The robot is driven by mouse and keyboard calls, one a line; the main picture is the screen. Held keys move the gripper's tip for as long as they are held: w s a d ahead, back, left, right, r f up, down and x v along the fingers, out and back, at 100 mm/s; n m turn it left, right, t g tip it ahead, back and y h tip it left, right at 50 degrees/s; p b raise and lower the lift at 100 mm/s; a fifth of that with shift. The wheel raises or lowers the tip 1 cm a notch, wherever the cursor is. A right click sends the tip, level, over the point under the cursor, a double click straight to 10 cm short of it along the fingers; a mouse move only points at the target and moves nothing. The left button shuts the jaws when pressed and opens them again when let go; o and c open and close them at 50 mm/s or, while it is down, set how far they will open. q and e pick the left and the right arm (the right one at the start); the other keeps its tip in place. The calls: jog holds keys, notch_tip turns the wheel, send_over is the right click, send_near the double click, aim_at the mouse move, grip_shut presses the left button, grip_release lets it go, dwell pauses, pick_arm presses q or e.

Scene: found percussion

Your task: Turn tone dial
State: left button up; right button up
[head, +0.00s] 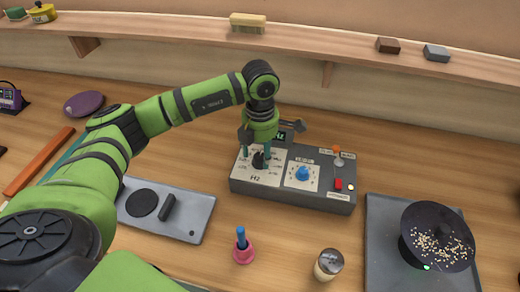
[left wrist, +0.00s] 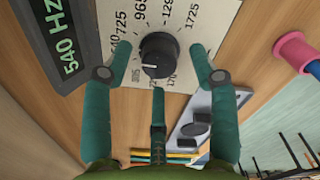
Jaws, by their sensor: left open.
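The tone dial is a black knob (head: 260,160) on the left part of a grey device (head: 318,199), on a light plate lettered "HZ". In the left wrist view the knob (left wrist: 158,56) has a white pointer line and numbers around it. A display (left wrist: 66,62) beside it reads "540 HZ". My left gripper (head: 256,154) is over the knob, pointing down. In the left wrist view its open teal fingers (left wrist: 160,62) stand on either side of the knob, with visible gaps. A third finger is below the knob in that view. My right gripper is not in view.
The device also has a blue knob (head: 303,174), a red switch (head: 338,184) and a small lever (head: 338,158). A black bowl with pale grains (head: 437,236) stands at right. A pink holder (head: 243,252) and a shaker (head: 328,265) stand in front. A shelf (head: 330,54) runs behind.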

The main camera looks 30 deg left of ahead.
pick_arm(q)
jog(key=shift+f, duration=0.5)
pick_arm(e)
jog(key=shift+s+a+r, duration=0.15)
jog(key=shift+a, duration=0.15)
pick_arm(q)
jog(key=c, duration=1)
jog(key=shift+c, duration=0.7)
jog(key=shift+f+m+b, duration=0.2)
jog(key=shift+m+b, duration=0.2)
jog(key=shift+b, duration=0.3)
jog(key=shift+m+b, duration=1)
jog(key=shift+b, duration=0.25)
jog(key=shift+r+m+b, duration=0.1)
jog(key=shift+m+b, duration=1.4)
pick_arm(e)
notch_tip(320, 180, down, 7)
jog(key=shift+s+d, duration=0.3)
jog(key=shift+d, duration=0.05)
